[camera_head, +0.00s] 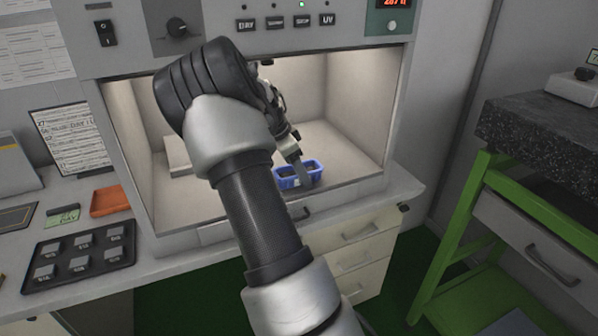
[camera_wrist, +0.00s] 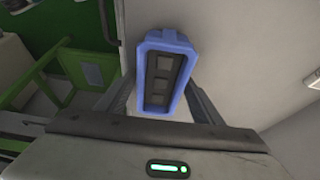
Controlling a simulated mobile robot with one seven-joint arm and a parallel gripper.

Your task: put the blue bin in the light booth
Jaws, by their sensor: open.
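The blue bin (camera_head: 313,172) sits on the floor of the light booth (camera_head: 345,150), near its front edge and right of the middle. In the wrist view the blue bin (camera_wrist: 166,40) holds several small grey blocks in a dark insert. My gripper (camera_head: 299,165) reaches into the booth from above, with a finger at the bin. In the wrist view the fingers of my gripper (camera_wrist: 163,97) stand apart on either side of the bin. Whether they touch its walls cannot be told.
A dark tray of sample blocks (camera_head: 80,262), an orange tray (camera_head: 110,201) and a green label lie on the counter at left. A light block (camera_head: 178,155) stands inside the booth at left. A green-framed table (camera_head: 500,180) with a dark stone top stands at right. The booth's right floor is clear.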

